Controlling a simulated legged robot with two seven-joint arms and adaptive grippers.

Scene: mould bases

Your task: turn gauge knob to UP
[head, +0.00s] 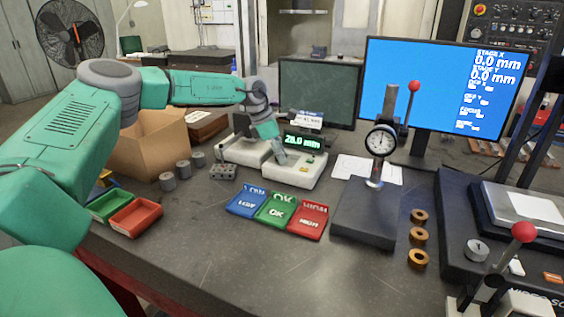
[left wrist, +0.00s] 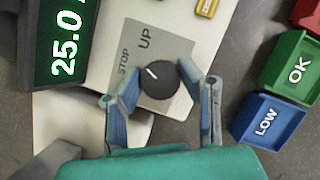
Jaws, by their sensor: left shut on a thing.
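The gauge knob (left wrist: 158,82) is a round black dial with a white pointer line. It sits on a grey plate (left wrist: 133,90) marked STOP and UP. The line points up-left in the left wrist view, roughly between the two words. My left gripper (left wrist: 148,86) has its fingers on either side of the knob and is shut on it. In the head view my left gripper (head: 278,150) reaches down to the pale gauge base (head: 300,177) and hides the knob. The gauge's display (head: 303,141) shows green digits, 25.0 in the left wrist view (left wrist: 65,45).
Blue LOW, green OK and red HIGH trays (head: 312,222) lie in front of the gauge. A dial indicator stand (head: 362,212) is to the right. A cardboard box (head: 150,143), metal cylinders (head: 168,181) and small bins (head: 136,217) are to the left. The front bench is clear.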

